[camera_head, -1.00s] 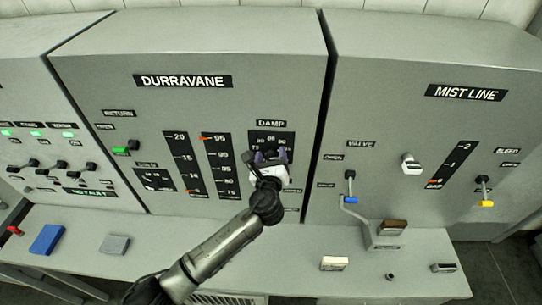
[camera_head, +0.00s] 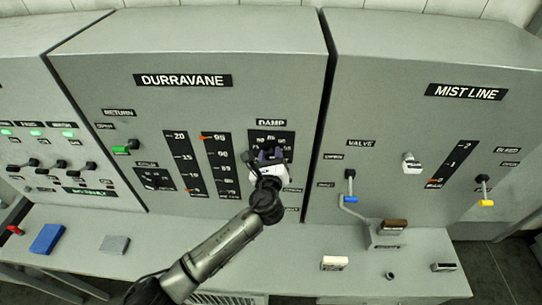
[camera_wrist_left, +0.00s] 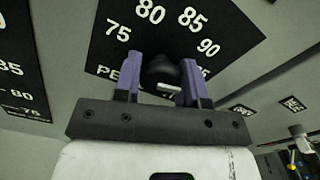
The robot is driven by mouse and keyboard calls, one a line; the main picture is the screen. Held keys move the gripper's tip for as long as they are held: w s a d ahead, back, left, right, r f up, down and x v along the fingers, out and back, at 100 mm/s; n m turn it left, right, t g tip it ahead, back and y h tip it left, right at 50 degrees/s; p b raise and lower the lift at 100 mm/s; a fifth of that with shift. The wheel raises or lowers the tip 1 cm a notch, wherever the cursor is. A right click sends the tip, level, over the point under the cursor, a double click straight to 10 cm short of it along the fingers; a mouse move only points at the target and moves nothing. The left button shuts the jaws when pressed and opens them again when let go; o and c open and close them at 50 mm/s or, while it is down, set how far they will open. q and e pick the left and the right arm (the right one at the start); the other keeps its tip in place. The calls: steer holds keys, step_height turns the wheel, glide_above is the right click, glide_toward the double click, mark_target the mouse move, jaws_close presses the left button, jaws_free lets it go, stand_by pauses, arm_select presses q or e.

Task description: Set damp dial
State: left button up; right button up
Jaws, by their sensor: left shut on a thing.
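The damp dial is a black knob (camera_wrist_left: 160,72) on a black scale plate (camera_head: 284,138) under the DAMP label (camera_head: 271,123). The wrist view shows 75, 80, 85 and 90 around the knob, and a partly hidden word below. A short white mark shows on the knob's near face; which number the dial points to, I cannot tell. My left gripper (camera_head: 269,157) is at the dial, its purple fingers on either side of the knob and shut on it. It also shows in the left wrist view (camera_wrist_left: 160,80). My right gripper is not in view.
Left of the dial are two upright scales (camera_head: 217,165) with orange pointers and a green-handled return lever (camera_head: 121,150). The MIST LINE panel (camera_head: 430,130) stands to the right, with blue and yellow handles. A blue block (camera_head: 47,239) and a grey block (camera_head: 115,244) lie on the ledge.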

arm_select(q)
steer(key=n+b, duration=0.1)
steer(key=n, duration=0.2)
steer(key=shift+f+b, duration=0.15)
steer(key=shift+b, duration=0.15)
steer(key=n+b, duration=0.2)
steer(key=n, duration=0.3)
steer(key=n+b, duration=0.1)
steer(key=n, duration=0.3)
steer(key=shift+b, duration=0.35)
steer(key=shift+n+b, duration=0.5)
steer(key=shift+n, duration=1.2)
steer(key=shift+r+n, duration=0.2)
steer(key=shift+n, duration=0.1)
steer(key=o, duration=0.9)
steer(key=shift+s, duration=0.1)
